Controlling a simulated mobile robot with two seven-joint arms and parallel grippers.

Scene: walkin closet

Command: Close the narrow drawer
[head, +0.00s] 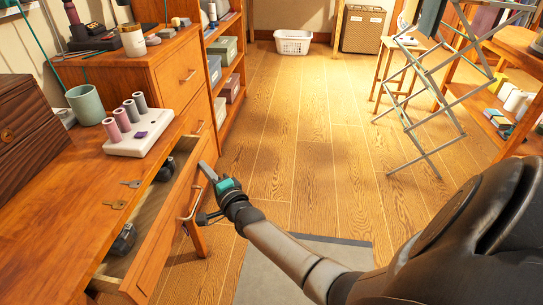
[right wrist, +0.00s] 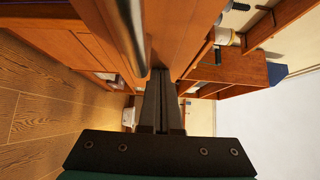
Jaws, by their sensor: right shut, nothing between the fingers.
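The narrow drawer (head: 160,240) under the wooden desk top is pulled open. Its inside shows dark small items at the far end and near the front. A metal bar handle (head: 190,201) is on its outer face. My right gripper (head: 207,172) is at the far part of the drawer front, beside the handle, its fingers shut and empty. In the right wrist view the shut fingers (right wrist: 160,100) point along the wood, close to a metal bar (right wrist: 128,32). Whether they touch the drawer front I cannot tell. My left gripper is not in view.
The desk top (head: 60,210) carries keys, a white spool stand (head: 138,132) and a green cup (head: 86,105). A drawer cabinet (head: 170,75) stands behind. The wooden floor is open in the middle; a folding drying rack (head: 415,110) stands to the right.

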